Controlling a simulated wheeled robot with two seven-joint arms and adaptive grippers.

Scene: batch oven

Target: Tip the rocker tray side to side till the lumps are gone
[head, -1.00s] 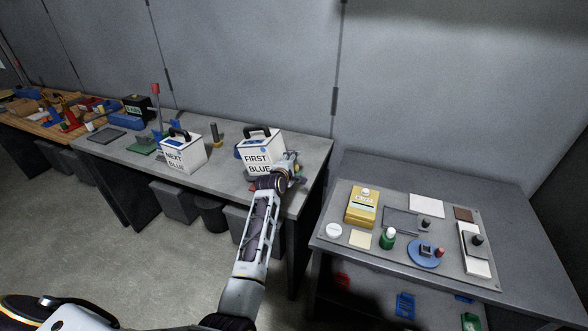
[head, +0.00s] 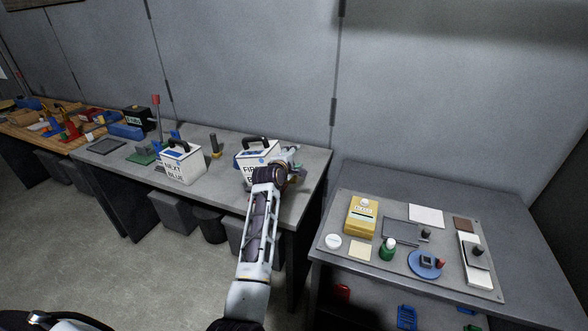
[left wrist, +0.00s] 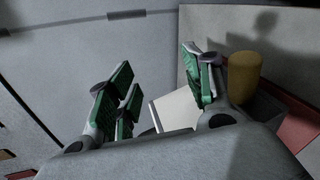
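My left gripper (head: 293,167) is in front of the right side of the white FIRST BLUE box (head: 248,161) on the middle bench, and covers part of its lettering. In the left wrist view its green-padded fingers (left wrist: 165,95) stand apart. A pale flat piece (left wrist: 176,110) shows between and beyond them; I cannot tell what it is. Whether the gripper touches the box cannot be told. I cannot make out a rocker tray or lumps for certain. My right gripper is not in view.
The NEXT BLUE box (head: 181,164) stands to the left on the same grey bench (head: 222,176). A right-hand table holds a grey board (head: 340,260) with a yellow box (head: 361,215), a green bottle (head: 387,249) and a blue disc (head: 425,263). A yellow cylinder (left wrist: 244,77) is beside the fingers.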

